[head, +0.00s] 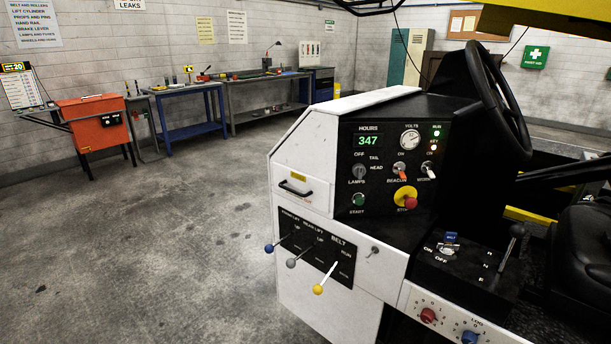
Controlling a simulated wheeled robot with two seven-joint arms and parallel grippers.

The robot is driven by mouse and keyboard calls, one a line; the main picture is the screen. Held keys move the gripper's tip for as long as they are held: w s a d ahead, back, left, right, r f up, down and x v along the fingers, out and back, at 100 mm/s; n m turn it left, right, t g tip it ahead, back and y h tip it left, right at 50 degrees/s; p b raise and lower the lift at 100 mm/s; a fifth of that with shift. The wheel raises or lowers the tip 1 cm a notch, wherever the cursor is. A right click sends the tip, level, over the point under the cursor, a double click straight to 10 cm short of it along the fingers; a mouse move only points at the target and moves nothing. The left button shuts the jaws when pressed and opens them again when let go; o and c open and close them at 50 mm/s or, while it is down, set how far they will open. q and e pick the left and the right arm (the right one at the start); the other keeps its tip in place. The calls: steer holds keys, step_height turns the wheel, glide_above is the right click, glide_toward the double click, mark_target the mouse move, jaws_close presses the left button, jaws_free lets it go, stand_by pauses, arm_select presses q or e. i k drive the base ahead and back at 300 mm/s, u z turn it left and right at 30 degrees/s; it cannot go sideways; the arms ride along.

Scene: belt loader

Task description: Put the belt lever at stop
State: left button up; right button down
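The belt lever (327,276) has a yellow ball knob and stands out from a black panel on the white front of the loader's console. The panel is marked BELT above it, RUN beside it, and a lower word too small to read surely. The lever leans down and to the left, its knob lower than its root. It droops more than the two levers beside it. I cannot tell for sure which mark it is set to. Neither of my grippers is in view, and nothing touches the lever.
Left of it are a blue-knobbed lever (279,241) and a grey-knobbed lever (301,256). Above are a red stop button (410,203) on yellow and a drawer handle (295,189). The steering wheel (497,95) is at right. The floor left of the console is clear.

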mark_target(318, 289)
steer(key=k, duration=1.3)
steer(key=u, duration=0.65)
steer(key=i, duration=0.6)
steer(key=u, duration=0.45)
steer(key=i, duration=1.2)
steer(key=z, duration=0.65)
